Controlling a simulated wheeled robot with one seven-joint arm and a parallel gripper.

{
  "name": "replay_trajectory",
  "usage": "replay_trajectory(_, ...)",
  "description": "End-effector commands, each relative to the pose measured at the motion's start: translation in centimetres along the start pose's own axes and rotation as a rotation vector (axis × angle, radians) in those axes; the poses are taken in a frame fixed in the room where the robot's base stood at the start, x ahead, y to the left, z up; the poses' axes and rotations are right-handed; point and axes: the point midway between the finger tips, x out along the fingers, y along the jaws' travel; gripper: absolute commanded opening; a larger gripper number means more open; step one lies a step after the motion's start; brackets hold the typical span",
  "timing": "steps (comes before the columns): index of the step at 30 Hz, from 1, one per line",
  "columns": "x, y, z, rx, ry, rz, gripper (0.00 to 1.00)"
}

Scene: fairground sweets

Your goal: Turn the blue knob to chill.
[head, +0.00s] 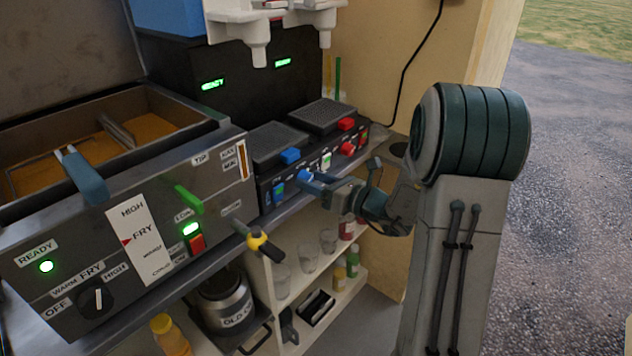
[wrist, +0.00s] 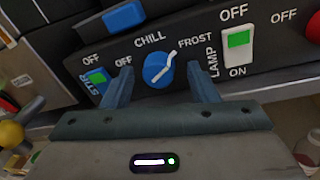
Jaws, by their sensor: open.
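The blue knob (wrist: 158,70) is on a dark front panel (wrist: 185,62) in the wrist view, with OFF to its left, CHILL above it and FROST to its upper right. Its white line runs from lower left to upper right, the upper end towards the FROST side. My gripper (wrist: 162,86) is open, with one finger on each side of the knob and nothing held. Whether the fingers touch it is unclear.
A green-and-blue STIR switch (wrist: 97,78) is left of the knob, close to the left finger. A green LAMP switch (wrist: 238,45) is to its right. In the head view, a fryer (head: 90,240) stands left, and a shelf (head: 325,315) with cups and bottles is below.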

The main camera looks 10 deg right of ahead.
Motion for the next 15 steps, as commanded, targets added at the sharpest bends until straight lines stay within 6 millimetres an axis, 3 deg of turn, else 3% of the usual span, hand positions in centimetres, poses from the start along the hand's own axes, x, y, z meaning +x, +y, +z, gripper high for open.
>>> replay_trajectory(7, 0.05, 0.01, 0.00, 0.000, 0.000, 0.000, 0.51)
replay_trajectory(12, 0.03, 0.01, 0.01, 0.000, 0.000, 0.000, 0.09)
replay_trajectory(15, -0.15, -0.19, 0.06, -0.001, 0.000, -0.001, 0.09)
